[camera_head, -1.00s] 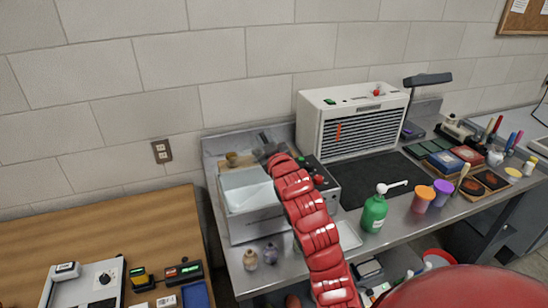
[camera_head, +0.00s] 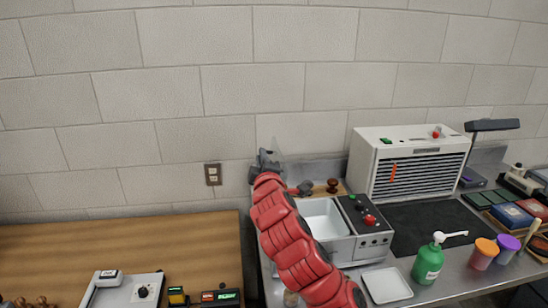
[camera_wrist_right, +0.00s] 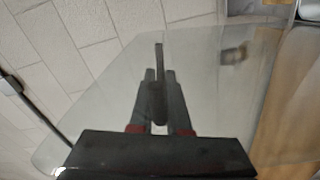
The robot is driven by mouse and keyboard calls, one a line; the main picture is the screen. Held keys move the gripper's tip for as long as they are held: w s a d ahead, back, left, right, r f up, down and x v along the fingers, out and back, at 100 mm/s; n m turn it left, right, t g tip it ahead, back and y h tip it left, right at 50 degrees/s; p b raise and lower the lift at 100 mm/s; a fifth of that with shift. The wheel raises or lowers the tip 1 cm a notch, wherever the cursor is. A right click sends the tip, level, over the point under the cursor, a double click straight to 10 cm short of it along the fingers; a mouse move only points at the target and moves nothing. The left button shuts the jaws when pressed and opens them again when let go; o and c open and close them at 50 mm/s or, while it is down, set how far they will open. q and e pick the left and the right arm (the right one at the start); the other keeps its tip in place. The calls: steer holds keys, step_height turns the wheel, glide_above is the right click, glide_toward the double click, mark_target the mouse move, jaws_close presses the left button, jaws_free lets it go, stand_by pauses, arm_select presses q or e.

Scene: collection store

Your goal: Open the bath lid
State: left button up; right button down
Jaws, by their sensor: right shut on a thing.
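The bath (camera_head: 340,247) is a metal box with a white open basin, standing on the steel bench, with a control panel on its right side. Its clear lid (camera_wrist_right: 205,100) fills much of the right wrist view as a see-through panel. My right gripper (camera_head: 264,158) is behind and left of the basin in the head view, in front of the wall. In the wrist view its fingers (camera_wrist_right: 158,88) are shut on the lid's dark handle. The lid is barely visible in the head view; my red right arm hides part of the bath. My left gripper is not in view.
A green pump bottle (camera_head: 428,262), cups and a white tray (camera_head: 386,286) are at the front. A wooden table (camera_head: 120,245) is at left. The wall is close behind.

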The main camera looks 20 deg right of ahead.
steer(key=shift+w+a+f+n, duration=0.15)
steer(key=shift+a+n, duration=0.1)
steer(key=shift+a, duration=0.15)
steer(key=shift+w+a+f+n, duration=0.1)
steer(key=shift+a+n, duration=0.15)
steer(key=shift+a, duration=0.15)
steer(key=c, duration=0.9)
jaws_free()
steer(key=shift+s, duration=0.15)
steer(key=shift+b+v, duration=8.6)
steer(key=shift+b, duration=2.2)
